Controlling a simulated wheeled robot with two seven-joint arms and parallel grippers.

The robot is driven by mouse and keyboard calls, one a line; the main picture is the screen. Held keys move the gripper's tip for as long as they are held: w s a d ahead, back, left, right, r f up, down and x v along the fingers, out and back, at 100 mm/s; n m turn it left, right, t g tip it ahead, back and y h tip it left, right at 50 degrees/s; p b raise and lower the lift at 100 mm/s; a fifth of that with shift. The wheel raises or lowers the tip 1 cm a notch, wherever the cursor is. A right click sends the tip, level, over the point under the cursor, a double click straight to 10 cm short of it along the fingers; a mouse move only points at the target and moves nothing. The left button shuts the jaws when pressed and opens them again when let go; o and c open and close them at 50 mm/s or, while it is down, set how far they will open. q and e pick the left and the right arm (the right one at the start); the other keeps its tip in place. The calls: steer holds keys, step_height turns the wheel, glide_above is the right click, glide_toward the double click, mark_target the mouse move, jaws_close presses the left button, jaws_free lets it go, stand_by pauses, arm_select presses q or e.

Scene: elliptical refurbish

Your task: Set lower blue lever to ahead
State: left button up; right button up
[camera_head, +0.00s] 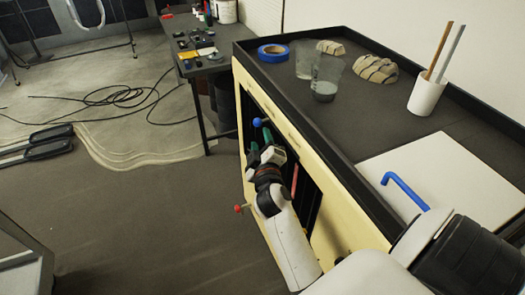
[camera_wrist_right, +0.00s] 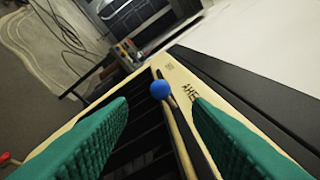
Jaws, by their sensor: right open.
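A lever with a round blue knob (camera_head: 257,122) sticks out from the dark slotted opening in the side of the cream cabinet (camera_head: 335,235). In the right wrist view the blue knob (camera_wrist_right: 160,90) sits at the end of a thin rod, ahead of and between the fingers. My right gripper (camera_head: 260,147) has green fingers and is open beside the panel, just short of the knob. In the wrist view the open right gripper (camera_wrist_right: 158,125) holds nothing. My left gripper is not in view.
A red knob (camera_head: 238,208) sticks out of the cabinet side nearer me. On the cabinet top are a bent blue handle (camera_head: 405,190), blue tape (camera_head: 273,53), clear cups (camera_head: 325,78) and a white pen cup (camera_head: 426,95).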

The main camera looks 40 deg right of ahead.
steer(key=shift+v, duration=1.5)
steer(key=a+f+g+y, duration=0.1)
steer(key=a+f+y, duration=0.25)
steer(key=f, duration=0.65)
steer(key=a+f+g+y, duration=0.2)
steer(key=a+f, duration=0.2)
steer(key=f, duration=0.6)
steer(key=s+a+f+g+y, duration=0.15)
steer(key=s+f, duration=0.25)
steer(key=f, duration=0.4)
steer(key=s+a+f+g+y, duration=0.1)
steer(key=s+a+f+g, duration=0.2)
steer(key=f, duration=0.6)
steer(key=s+a+f+g+y, duration=0.1)
steer(key=s+f+g, duration=0.2)
steer(key=s+f, duration=1.1)
steer(key=s+d+f+m+g, duration=0.1)
steer(key=s+f+g, duration=0.1)
steer(key=s, duration=0.8)
steer(key=s+d+f+m+g, duration=0.1)
steer(key=s+f+g, duration=0.1)
steer(key=s, duration=0.8)
steer(key=shift+s+f+m, duration=0.25)
steer(key=shift+f+m, duration=0.05)
steer(key=shift+f, duration=0.25)
